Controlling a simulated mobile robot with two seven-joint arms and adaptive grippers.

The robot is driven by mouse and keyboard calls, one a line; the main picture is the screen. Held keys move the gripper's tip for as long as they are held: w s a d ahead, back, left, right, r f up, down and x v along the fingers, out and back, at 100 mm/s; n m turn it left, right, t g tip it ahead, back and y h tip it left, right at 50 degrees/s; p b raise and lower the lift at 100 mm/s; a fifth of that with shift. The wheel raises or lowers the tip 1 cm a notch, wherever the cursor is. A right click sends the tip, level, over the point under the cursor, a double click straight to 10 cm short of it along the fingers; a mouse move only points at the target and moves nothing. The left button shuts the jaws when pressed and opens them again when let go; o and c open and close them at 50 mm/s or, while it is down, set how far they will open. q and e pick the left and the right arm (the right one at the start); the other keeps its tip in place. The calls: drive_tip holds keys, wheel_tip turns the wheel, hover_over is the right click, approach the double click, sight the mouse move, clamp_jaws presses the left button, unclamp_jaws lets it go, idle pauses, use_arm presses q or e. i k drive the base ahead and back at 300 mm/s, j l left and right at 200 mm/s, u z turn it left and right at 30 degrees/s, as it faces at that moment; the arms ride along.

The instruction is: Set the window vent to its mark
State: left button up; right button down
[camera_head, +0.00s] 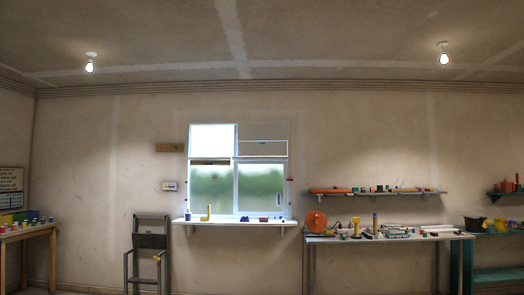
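The window (237,190) is in the wall ahead, left of centre, some way off. Its upper left pane (212,138) is bright white, with a dark strip under it. The upper right section (263,133) shows the wall's colour behind a pale frame, with a thin bar across it; a small dark spot on it may be a handle. The lower panes look out on blurred green. Small red spots (290,180) show at the window's right edge; I cannot tell whether they are the mark. Neither of my grippers is in view.
A white sill shelf (235,222) under the window holds a yellow angled piece (208,213) and small items. A dark step ladder (149,254) stands left of it. A cluttered workbench (390,238) stands right, under a wall shelf (377,193). A wooden table (28,233) is far left.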

sight(245, 148)
drive_tip(key=i+u, duration=0.3)
drive_tip(key=i, duration=6.1)
